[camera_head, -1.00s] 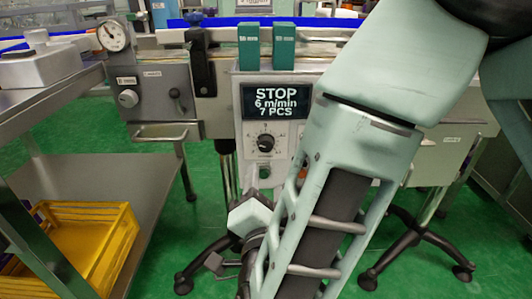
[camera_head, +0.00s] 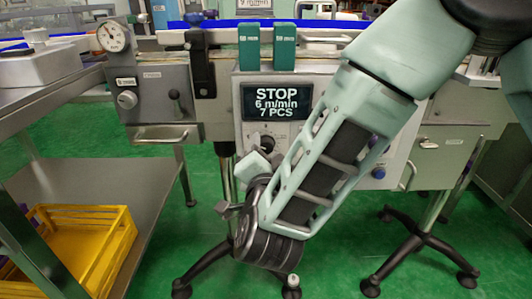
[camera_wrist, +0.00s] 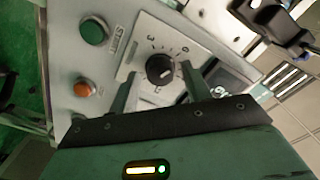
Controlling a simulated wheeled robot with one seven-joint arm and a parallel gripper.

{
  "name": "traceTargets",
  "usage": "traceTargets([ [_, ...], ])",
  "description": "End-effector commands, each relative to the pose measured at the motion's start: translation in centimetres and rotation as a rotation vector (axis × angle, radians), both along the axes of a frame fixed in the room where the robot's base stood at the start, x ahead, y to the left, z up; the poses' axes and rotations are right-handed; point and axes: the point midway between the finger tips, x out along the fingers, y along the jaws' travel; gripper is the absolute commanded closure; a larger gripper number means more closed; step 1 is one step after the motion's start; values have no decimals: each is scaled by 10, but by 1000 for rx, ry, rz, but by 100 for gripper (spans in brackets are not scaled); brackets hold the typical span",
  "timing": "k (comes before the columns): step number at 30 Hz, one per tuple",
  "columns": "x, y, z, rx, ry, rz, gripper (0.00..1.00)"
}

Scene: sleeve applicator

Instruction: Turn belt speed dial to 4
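The belt speed dial is a round black knob (camera_wrist: 160,69) on a pale scale plate in the wrist view. It also shows partly in the head view as the speed dial (camera_head: 266,143), below the display. Its white mark points roughly to the right in the wrist view; the scale number is too small to read. My gripper (camera_wrist: 160,78) is open, its two fingers on either side of the knob with visible gaps. I cannot tell how deep the fingertips reach. The display (camera_head: 276,103) reads STOP, 6 m/min, 7 PCS.
A green button (camera_wrist: 94,30) and an orange button (camera_wrist: 84,88) sit beside the dial plate in the wrist view. Two green blocks (camera_head: 285,46) stand above the display. A metal shelf table (camera_head: 155,185) with a yellow crate (camera_head: 120,240) is at the left.

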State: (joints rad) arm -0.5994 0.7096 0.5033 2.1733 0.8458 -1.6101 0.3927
Motion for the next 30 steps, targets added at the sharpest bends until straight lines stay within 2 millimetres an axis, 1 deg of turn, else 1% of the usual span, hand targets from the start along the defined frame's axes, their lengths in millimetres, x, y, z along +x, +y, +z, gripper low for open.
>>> traceTargets([
  [1, 0, 0, 0, 0, 0, 0, 67],
  [2, 0, 0, 0, 0, 0, 0, 76],
  [3, 0, 0, 0, 0, 0, 0, 87],
  [4, 0, 0, 0, 0, 0, 0, 93],
  [11, -1, 0, 0, -9, 0, 1, 93],
  [17, -1, 0, 1, -75, -5, 0, 93],
  [23, -1, 0, 2, -210, -16, 2, 93],
  [30, -1, 0, 2, -417, -33, 2, 93],
])
